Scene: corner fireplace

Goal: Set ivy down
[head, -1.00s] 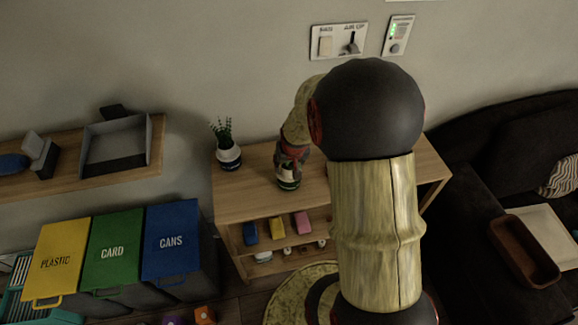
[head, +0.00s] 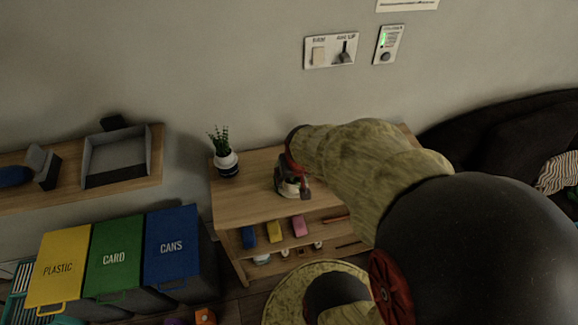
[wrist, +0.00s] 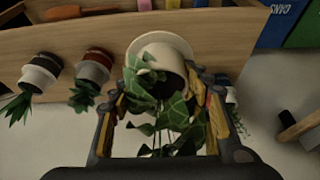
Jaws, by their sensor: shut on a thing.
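The ivy (wrist: 172,115) has green, pale-veined trailing leaves and stands in a pale pot (wrist: 172,62) in the wrist view. A cream round rim or saucer (wrist: 146,45) shows at the pot. My gripper (wrist: 160,85) is shut on the ivy's pot, with a finger on each side. In the head view my gripper (head: 292,187) is at the front part of the wooden shelf unit's top (head: 240,203); the ivy is mostly hidden there. I cannot tell whether the pot touches the wood.
A spiky plant in a black-and-white pot (head: 226,164) stands left of my gripper. Coloured blocks (head: 274,231) lie on the shelf below. Bins (head: 172,245) stand at the left.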

